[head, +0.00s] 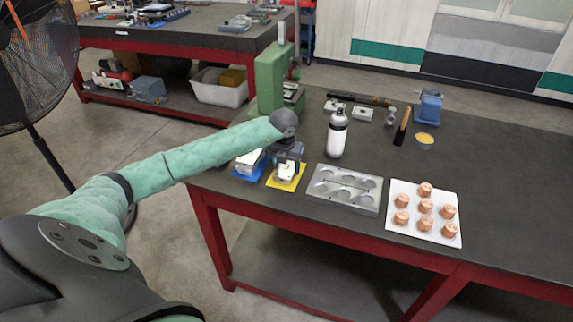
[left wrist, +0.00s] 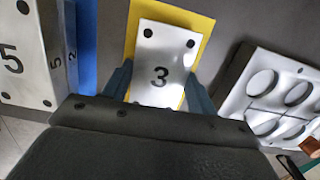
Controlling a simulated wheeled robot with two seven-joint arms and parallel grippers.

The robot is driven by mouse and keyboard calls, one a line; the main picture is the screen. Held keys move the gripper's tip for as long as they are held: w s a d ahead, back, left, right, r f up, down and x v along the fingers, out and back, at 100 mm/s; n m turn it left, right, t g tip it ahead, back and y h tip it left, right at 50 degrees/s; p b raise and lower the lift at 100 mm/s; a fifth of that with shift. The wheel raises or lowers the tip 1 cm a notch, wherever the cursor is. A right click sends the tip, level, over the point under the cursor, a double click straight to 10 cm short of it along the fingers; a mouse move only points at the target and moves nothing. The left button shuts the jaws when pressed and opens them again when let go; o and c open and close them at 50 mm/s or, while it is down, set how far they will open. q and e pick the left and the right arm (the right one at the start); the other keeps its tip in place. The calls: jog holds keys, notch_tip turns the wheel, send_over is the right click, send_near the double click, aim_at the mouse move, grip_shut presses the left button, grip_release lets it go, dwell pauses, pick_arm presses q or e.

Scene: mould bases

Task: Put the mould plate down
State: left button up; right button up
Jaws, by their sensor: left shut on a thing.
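A pale metal mould plate marked 3 (left wrist: 162,62) sits between the fingers of my left gripper (left wrist: 160,88), which is shut on it. In the head view the gripper (head: 288,160) points down at the table's near left corner, and the plate (head: 287,171) shows below it. A yellow mat (head: 274,184) lies directly under the plate and also shows around it in the left wrist view (left wrist: 205,28). I cannot tell whether the plate touches the mat. My right gripper is not in view.
A block marked 5 (left wrist: 22,62) stands close by on a blue mat (left wrist: 87,40). A grey tray with round hollows (head: 343,191) lies to the right. Beyond are a white tray (head: 452,240) of copper pieces, a bottle (head: 337,133) and a green press (head: 270,85).

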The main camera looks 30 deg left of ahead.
aim_at(285, 171)
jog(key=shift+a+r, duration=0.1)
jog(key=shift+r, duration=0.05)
pick_arm(q)
jog(key=o, duration=1.2)
jog(key=shift+o, duration=0.9)
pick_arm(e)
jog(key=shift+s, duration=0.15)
pick_arm(q)
jog(key=shift+r, duration=0.1)
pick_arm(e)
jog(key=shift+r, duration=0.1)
pick_arm(q)
jog(key=shift+r, duration=0.1)
jog(key=shift+r+b, duration=0.25)
jog(key=shift+b, duration=0.05)
jog(key=shift+s+r+b, duration=0.15)
jog(key=shift+r+b, duration=0.25)
jog(key=shift+r, duration=0.25)
notch_tip(285, 171, up, 10)
jog(key=s+b, duration=0.1)
jog(key=b, duration=0.3)
jog(key=shift+s+d, duration=0.25)
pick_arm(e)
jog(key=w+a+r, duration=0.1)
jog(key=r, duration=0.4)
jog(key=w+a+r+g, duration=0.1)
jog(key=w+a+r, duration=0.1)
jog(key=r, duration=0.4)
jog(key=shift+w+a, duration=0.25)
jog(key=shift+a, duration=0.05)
